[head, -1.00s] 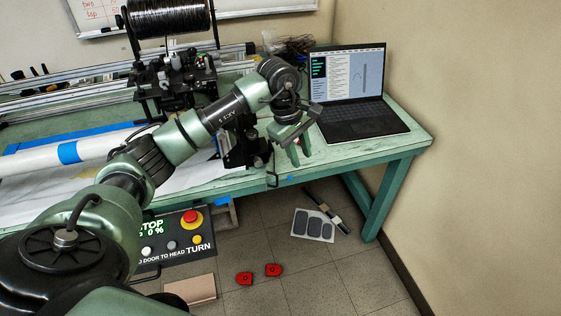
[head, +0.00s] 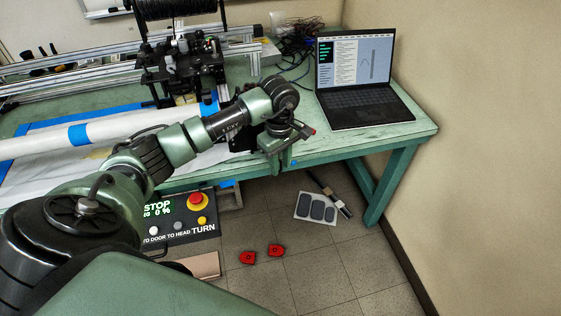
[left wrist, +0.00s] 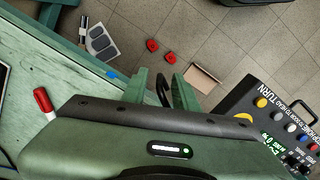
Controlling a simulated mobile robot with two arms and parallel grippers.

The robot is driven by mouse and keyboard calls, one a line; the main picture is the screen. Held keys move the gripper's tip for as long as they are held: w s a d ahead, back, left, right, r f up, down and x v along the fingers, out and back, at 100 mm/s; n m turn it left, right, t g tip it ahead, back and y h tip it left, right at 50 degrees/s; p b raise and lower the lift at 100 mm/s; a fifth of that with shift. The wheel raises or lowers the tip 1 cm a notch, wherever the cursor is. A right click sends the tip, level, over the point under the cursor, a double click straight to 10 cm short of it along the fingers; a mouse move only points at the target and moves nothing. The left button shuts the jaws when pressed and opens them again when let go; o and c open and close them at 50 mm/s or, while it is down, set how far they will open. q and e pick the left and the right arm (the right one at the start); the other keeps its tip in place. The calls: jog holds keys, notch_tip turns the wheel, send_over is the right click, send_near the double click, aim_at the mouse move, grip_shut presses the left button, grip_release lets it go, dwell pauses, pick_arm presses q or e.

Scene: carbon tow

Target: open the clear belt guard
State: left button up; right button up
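I cannot make out the clear belt guard in either view; my arm covers part of the bench's front edge. A black machine unit (head: 243,138) sits at that edge, partly behind my left wrist. My left gripper (head: 284,160) is just right of this unit, pointing down at the edge. In the left wrist view its two green fingers (left wrist: 161,78) stand apart. A thin black curved piece (left wrist: 163,92) shows between them; I cannot tell whether it touches either finger or what it belongs to. My right gripper is not in view.
A laptop (head: 362,75) stands on the right of the green bench (head: 345,142). A red-capped marker (left wrist: 43,100) lies on the bench. A control panel (head: 178,220) with a red button is below the front edge. Two red pieces (head: 276,250) lie on the floor.

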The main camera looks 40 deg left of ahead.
pick_arm(q)
grip_shut()
jog(key=shift+r, duration=0.1)
